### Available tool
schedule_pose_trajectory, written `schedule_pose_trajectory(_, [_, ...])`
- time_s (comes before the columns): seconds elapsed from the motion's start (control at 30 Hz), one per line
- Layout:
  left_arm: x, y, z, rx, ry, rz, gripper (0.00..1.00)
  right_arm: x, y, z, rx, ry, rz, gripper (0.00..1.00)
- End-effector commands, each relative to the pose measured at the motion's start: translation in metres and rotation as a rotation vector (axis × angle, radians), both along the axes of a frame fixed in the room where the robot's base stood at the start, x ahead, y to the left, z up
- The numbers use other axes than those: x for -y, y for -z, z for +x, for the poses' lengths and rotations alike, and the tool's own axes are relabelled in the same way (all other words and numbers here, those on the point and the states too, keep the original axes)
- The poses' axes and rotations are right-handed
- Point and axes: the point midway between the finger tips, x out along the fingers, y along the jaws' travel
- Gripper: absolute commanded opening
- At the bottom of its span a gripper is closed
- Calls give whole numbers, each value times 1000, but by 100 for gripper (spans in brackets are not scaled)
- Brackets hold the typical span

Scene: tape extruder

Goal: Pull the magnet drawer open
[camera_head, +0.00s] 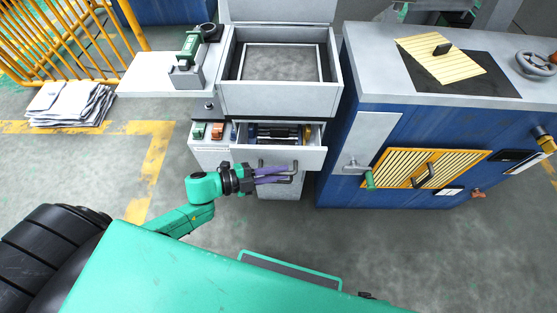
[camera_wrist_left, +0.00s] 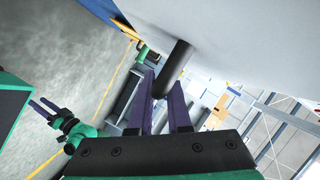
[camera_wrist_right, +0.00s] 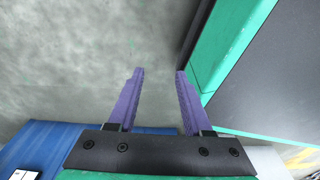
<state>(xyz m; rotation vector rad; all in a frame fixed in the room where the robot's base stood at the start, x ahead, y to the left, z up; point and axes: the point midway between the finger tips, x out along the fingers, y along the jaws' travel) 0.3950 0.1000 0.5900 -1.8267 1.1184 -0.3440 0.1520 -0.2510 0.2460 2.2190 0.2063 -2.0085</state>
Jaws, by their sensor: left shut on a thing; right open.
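The drawer (camera_head: 258,157) is a pale grey front under an open-topped bin, and it stands partly open. Dark, blue and brown items (camera_head: 275,133) lie inside it. A dark bar handle (camera_head: 294,168) is on its front. My left gripper (camera_head: 286,174) has its purple fingers at this handle and is shut on it. In the left wrist view the dark handle (camera_wrist_left: 178,62) runs down from the pale drawer front between the fingertips. My right gripper (camera_wrist_right: 158,75) is open and empty over grey floor in the right wrist view.
A blue cabinet (camera_head: 335,165) with a yellow vented door (camera_head: 400,165) stands right of the drawer. A white side table (camera_head: 150,75) holds a small green-and-grey device (camera_head: 188,55) at the left. Open floor (camera_head: 400,245) lies in front.

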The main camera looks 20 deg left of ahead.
Motion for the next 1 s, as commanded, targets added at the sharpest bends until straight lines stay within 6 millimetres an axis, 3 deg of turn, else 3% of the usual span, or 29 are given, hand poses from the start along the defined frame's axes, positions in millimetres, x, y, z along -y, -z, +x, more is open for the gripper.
schedule_pose_trajectory(0.17, [7, -4, -31, -7, -1, 1, 0, 8, -6, -36, -9, -17, -3, 50])
schedule_pose_trajectory(0.4, [16, -2, -64, -4, -1, 1, 0, 8, -20, -38, -6, -18, -4, 50])
schedule_pose_trajectory(0.6, [19, 0, -75, -1, 0, 1, 0, 8, -23, -38, -7, -18, -4, 50])
schedule_pose_trajectory(0.93, [19, 1, -76, 0, 0, 2, 0, 8, -22, -38, -7, -17, -4, 50])
schedule_pose_trajectory(1.0, [19, 1, -76, 0, 0, 2, 35, 8, -22, -38, -7, -17, -4, 50])
